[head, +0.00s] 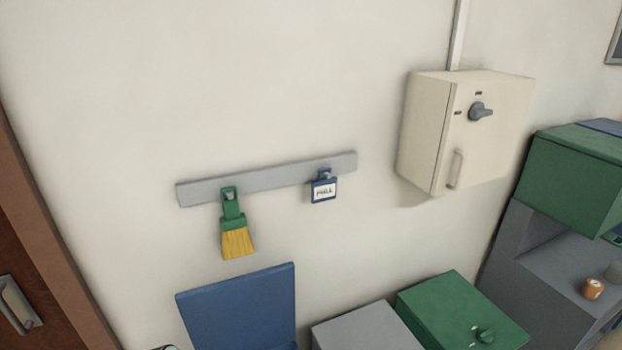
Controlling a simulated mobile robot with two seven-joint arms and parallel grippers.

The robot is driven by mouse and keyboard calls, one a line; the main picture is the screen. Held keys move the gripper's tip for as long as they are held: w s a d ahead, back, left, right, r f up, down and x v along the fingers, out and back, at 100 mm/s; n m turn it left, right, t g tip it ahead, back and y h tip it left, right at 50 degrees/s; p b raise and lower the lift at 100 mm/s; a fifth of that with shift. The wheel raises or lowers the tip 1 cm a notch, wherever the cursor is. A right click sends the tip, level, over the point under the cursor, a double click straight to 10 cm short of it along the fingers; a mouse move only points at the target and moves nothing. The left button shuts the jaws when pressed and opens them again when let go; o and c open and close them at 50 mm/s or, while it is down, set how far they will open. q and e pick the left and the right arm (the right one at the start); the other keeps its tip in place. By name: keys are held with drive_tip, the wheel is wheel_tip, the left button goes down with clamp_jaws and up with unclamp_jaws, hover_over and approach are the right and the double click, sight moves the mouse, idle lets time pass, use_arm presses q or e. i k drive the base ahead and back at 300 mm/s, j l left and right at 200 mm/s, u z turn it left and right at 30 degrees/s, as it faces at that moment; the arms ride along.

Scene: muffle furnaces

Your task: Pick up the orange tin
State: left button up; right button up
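A small orange tin (593,289) with a pale mark on its side stands on a grey surface at the lower right of the head view. A greyish round object (614,271) sits just behind it, cut by the right edge. Neither of my grippers is in view, and nothing is seen touching the tin.
A green box (575,180) stands above and behind the tin on the grey unit (535,262). A green-topped box (462,312), grey box (365,328) and blue panel (240,308) stand along the wall. A cream switch box (465,130) and a brush (236,225) hang on the wall.

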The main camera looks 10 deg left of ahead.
sight(592, 288)
drive_tip(key=z, duration=1.65)
drive_tip(key=i+z, duration=0.15)
drive_tip(key=z, duration=0.2)
drive_tip(key=i+l+z, duration=0.1)
drive_tip(key=z, duration=0.2)
drive_tip(key=i, duration=3.35)
drive_tip(key=i+l+u, duration=0.1)
drive_tip(key=i+u, duration=0.35)
drive_tip(key=i+l+u, duration=0.3)
drive_tip(key=i+u, duration=0.15)
